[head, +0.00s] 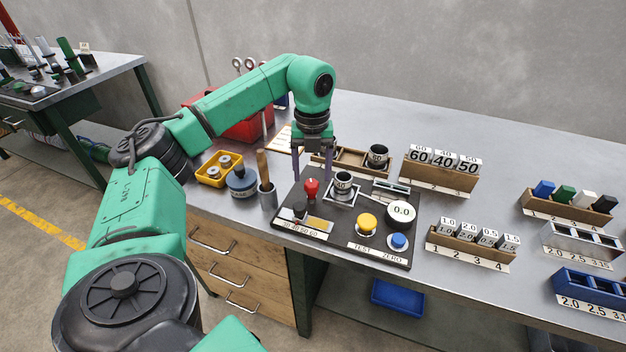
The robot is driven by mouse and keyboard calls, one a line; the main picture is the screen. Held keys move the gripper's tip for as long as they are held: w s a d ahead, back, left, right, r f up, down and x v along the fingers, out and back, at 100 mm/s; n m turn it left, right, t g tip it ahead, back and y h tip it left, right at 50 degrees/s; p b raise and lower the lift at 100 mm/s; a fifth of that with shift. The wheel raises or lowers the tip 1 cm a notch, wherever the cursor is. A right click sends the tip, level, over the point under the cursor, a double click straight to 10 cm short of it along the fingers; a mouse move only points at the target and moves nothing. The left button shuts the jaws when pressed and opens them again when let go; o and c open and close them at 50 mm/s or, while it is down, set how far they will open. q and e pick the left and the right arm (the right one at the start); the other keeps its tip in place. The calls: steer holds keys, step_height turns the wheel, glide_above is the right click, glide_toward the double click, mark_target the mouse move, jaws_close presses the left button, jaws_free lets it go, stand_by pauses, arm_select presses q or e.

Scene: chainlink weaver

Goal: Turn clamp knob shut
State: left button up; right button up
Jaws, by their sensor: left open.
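A black panel (375,254) lies on the grey workbench. A red knob (311,187), which looks like the clamp knob, stands at the panel's back left on a dark base. My left gripper (312,176) points down above the red knob, its two dark fingers open and apart on either side of it. I cannot tell whether the fingers touch the knob. A cup-like part marked 40 (343,180) sits on a plate just right of the knob. My right gripper is not in view.
The panel also carries a yellow TEST button (367,222), a blue ZERO button (398,241) and a round 0.0 display (401,211). A cup with a wooden-handled tool (267,193) stands close left. A wooden tray (345,160) lies behind. Labelled block racks (466,246) stand to the right.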

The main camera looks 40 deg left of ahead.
mark_target(311, 185)
arm_select(q)
steer(key=shift+f, duration=0.8)
steer(key=shift+s+f, duration=0.15)
steer(key=shift+f, duration=0.15)
steer(key=shift+s+f, duration=0.1)
steer(key=shift+f, duration=0.1)
jaws_close()
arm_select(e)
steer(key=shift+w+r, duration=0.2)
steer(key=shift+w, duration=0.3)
